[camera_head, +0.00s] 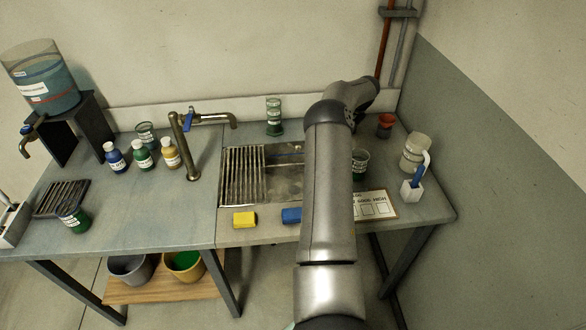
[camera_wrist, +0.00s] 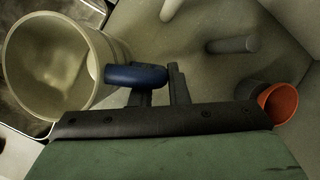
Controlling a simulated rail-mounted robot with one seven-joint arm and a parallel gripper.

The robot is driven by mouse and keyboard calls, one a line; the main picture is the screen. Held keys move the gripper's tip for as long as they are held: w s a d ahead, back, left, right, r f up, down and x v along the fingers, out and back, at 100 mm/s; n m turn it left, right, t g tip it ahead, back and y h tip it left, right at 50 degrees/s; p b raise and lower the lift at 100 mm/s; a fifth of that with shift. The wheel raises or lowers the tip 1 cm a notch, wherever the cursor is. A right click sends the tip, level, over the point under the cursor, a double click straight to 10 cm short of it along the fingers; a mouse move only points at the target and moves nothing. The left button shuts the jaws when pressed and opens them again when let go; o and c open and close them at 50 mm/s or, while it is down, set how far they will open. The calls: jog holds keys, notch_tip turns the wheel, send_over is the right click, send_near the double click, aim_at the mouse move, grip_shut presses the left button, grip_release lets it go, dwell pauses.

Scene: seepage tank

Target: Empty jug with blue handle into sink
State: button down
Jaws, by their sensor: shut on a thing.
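In the wrist view, the pale translucent jug (camera_wrist: 28,75) with its blue handle (camera_wrist: 135,77) is at the left. My gripper (camera_wrist: 161,84) is shut on the blue handle, with dark fingers on either side of it. I look into the jug's wide mouth; a pale patch shows inside, but I cannot tell how much liquid it holds. The metal sink (camera_head: 284,186) with its slatted rack is in the bench in the head view. My arm covers the sink's right part and hides my gripper; I cannot make out the jug there.
A bent tap (camera_head: 190,150) stands left of the sink.

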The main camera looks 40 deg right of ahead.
jog(key=shift+d+f+y, duration=0.25)
jog(key=shift+f+y, duration=0.15)
jog(key=shift+f, duration=0.1)
jog(key=shift+d+f+y, duration=0.25)
jog(key=shift+f+y, duration=0.15)
jog(key=shift+f, duration=0.05)
jog(key=shift+r, duration=2.5)
